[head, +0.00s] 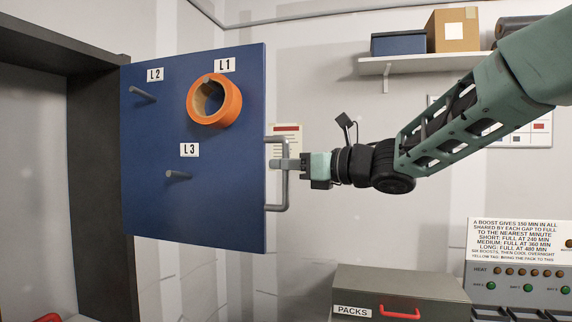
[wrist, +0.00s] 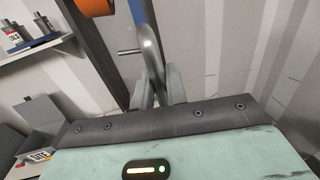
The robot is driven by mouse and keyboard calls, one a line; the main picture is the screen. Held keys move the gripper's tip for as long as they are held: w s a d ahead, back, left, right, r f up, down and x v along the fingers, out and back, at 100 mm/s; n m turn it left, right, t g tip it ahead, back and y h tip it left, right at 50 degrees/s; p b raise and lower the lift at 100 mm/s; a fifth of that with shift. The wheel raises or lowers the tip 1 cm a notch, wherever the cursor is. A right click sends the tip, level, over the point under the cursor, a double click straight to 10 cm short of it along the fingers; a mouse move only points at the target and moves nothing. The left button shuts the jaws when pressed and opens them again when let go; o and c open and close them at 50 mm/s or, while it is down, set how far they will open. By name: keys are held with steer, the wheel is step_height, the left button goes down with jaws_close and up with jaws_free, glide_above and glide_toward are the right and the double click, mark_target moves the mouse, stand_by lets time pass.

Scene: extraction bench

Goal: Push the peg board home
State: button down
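The peg board (head: 228,190) is a blue upright panel standing out to the right of a dark cabinet frame. It carries grey pegs labelled L2 (head: 143,94) and L3 (head: 179,175). An orange ring (head: 232,107) hangs at the L1 label and shows in part in the wrist view (wrist: 95,7). A grey bar handle (head: 286,190) is on the board's right edge. My gripper (head: 284,163) reaches it from the right, its fingers across the upright bar. In the wrist view the handle (wrist: 148,45) runs between the fingertips (wrist: 160,88), which look closed on it.
The dark cabinet frame (head: 90,110) stands at the left. A grey PACKS box (head: 385,285) and a panel with lamps (head: 525,270) are at the lower right. A wall shelf (head: 420,64) holds a blue box and a cardboard box.

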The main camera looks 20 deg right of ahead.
mark_target(164, 161)
steer(key=shift+a, duration=0.1)
steer(key=shift+w+a+f+b, duration=0.1)
steer(key=shift+w+a+b, duration=0.15)
steer(key=shift+b, duration=0.15)
steer(key=s+a+b+x, duration=0.1)
steer(key=s+a+x, duration=0.1)
steer(key=x, duration=1.2)
steer(key=s+a+b+x, duration=0.2)
steer(key=x, duration=1.2)
steer(key=shift+w+a+r, duration=0.25)
steer(key=shift+a, duration=0.1)
steer(key=shift+r, duration=0.1)
steer(key=c, duration=1.5)
jaws_free()
steer(key=shift+w+a, duration=0.1)
steer(key=shift+a, duration=0.1)
steer(key=shift+d+f+b, duration=0.1)
steer(key=shift+f+b, duration=0.1)
steer(key=shift+b, duration=0.1)
